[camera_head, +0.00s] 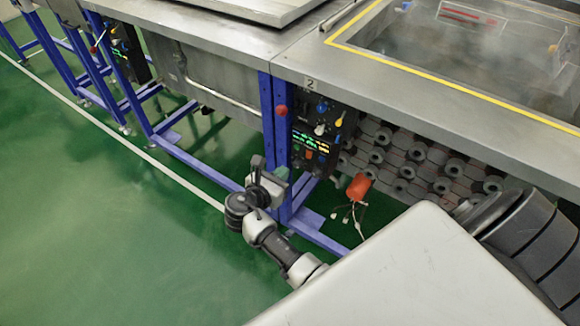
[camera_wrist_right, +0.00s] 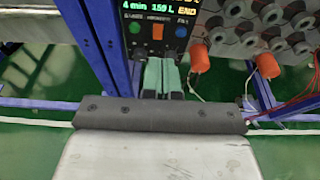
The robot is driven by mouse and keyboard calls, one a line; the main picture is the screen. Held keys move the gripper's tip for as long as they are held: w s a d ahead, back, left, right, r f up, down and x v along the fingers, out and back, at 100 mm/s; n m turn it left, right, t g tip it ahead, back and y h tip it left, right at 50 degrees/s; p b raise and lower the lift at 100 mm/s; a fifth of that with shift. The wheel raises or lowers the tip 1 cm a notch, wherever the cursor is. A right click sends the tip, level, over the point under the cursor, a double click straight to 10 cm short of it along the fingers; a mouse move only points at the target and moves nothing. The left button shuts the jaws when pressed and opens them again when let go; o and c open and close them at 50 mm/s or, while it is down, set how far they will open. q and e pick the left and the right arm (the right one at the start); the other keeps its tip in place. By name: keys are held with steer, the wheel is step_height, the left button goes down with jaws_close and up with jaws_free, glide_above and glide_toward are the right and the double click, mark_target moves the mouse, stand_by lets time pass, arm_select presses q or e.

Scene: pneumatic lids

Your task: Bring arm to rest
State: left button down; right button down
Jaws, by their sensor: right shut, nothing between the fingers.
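My right arm reaches from the bottom of the head view toward the blue frame under the steel counter. Its gripper (camera_head: 280,174) is small there, in front of the frame below the control panel (camera_head: 318,138). In the right wrist view the pale green fingers (camera_wrist_right: 162,76) are side by side, shut and empty, just below the panel's row of buttons (camera_wrist_right: 157,32). Whether they touch the panel cannot be told. My left gripper is not in view.
A steel counter (camera_head: 440,118) with a yellow-edged glass lid (camera_head: 455,50) is above right. An orange part (camera_head: 359,187) with loose wires hangs right of my gripper. A red knob (camera_head: 281,111) is beside the panel. Green floor (camera_head: 90,210) is clear at left.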

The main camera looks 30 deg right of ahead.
steer(key=shift+s+a+r, duration=0.25)
steer(key=shift+a, duration=0.25)
steer(key=shift+f, duration=0.1)
steer(key=s+a+f+m+g+y+p, duration=0.1)
steer(key=s+a+f+m+y+p, duration=0.15)
steer(key=s+f+y, duration=0.65)
steer(key=s+a+f+m+g+p, duration=0.1)
steer(key=s+f+m+p, duration=0.3)
steer(key=f, duration=1.1)
steer(key=s+f+m+g+y, duration=0.1)
steer(key=s+f+m, duration=0.2)
steer(key=s, duration=0.6)
steer(key=s+f+m+g+y, duration=0.1)
steer(key=s+f+m+y, duration=0.1)
steer(key=s+m, duration=0.4)
steer(key=s+f+m+y, duration=0.2)
steer(key=s+f+m, duration=0.2)
steer(key=s, duration=0.9)
steer(key=shift+d+g+p, duration=0.35)
steer(key=shift+d+g, duration=0.05)
steer(key=shift+d, duration=0.05)
steer(key=shift+m, duration=0.25)
